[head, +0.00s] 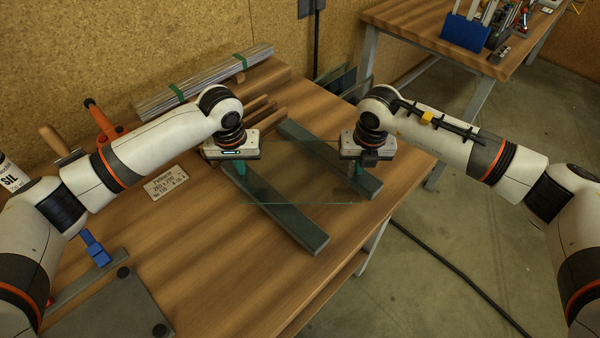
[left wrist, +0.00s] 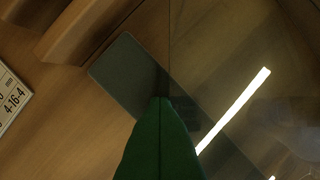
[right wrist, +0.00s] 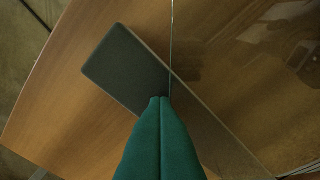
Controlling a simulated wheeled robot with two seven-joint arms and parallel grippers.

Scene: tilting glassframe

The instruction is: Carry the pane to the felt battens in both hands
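The clear glass pane (head: 302,184) spans between my two grippers in the head view, its near edge a faint line. It lies over the two dark grey felt battens, the nearer one (head: 292,223) and the farther one (head: 300,132). Whether it touches them, I cannot tell. My left gripper (head: 239,167) is shut on the pane's left edge; its green fingers meet at the edge line in the left wrist view (left wrist: 161,100). My right gripper (head: 357,168) is shut on the right edge, also seen in the right wrist view (right wrist: 160,100). Batten ends show beneath both.
A printed card (head: 166,183) lies on the wooden table (head: 215,265), left of the battens. Wrapped strips (head: 205,80) lie at the back. A dark plate (head: 115,310) is at the front left. The table's right edge is close by my right gripper.

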